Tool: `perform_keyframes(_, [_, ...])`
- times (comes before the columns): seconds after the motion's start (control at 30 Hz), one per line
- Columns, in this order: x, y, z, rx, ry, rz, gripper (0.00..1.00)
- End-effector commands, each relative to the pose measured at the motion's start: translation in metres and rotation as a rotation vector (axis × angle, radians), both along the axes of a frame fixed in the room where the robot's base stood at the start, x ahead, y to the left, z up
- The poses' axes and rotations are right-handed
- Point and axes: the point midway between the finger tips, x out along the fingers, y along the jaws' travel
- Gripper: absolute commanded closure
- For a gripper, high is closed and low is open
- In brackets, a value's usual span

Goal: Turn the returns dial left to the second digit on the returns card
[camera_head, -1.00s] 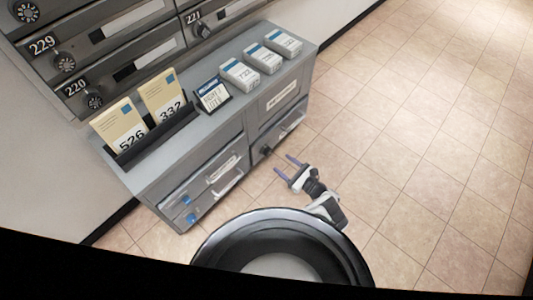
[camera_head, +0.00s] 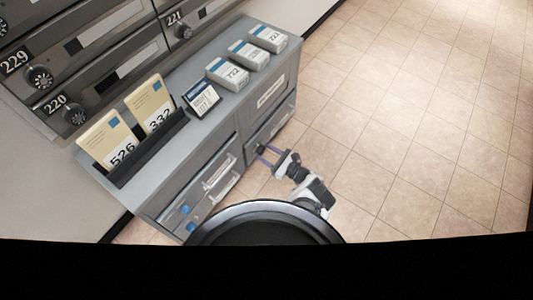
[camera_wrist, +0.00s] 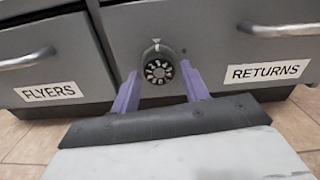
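The returns dial (camera_wrist: 158,70), a black round knob with white digits, sits on the grey cabinet front, left of the RETURNS label (camera_wrist: 270,71). In the head view my gripper (camera_head: 265,155) is at the cabinet's right-hand drawers. A small card with a blue header (camera_head: 203,98) stands on the cabinet top; its text is unreadable.
The FLYERS label (camera_wrist: 50,93) and drawer handles flank the dial. Envelopes marked 526 (camera_head: 108,143) and 332 (camera_head: 152,105) stand in a black rack; several white boxes (camera_head: 248,54) sit behind. Mailboxes (camera_head: 100,50) rise along the wall. Tiled floor (camera_head: 420,120) is open at right.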

Motion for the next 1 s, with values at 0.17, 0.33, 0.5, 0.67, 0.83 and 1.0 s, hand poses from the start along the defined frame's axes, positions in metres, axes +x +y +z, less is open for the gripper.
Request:
perform_keyframes(0.17, [-0.0002,0.0001,-0.0001,0.0,0.0,0.0,0.78])
perform_keyframes(0.33, [-0.0002,0.0004,-0.0001,-0.006,-0.008,0.0,0.89])
perform_keyframes(0.5, [0.0001,0.0004,0.0003,-0.064,-0.09,0.0,0.89])
perform_keyframes(0.67, [0.0,0.0003,-0.0001,-0.083,-0.114,0.001,0.89])
perform_keyframes(0.83, [0.0,0.0002,-0.0001,-0.082,-0.113,0.001,0.89])
perform_keyframes(1.0, [0.0,0.0001,-0.0001,-0.082,-0.113,0.001,0.44])
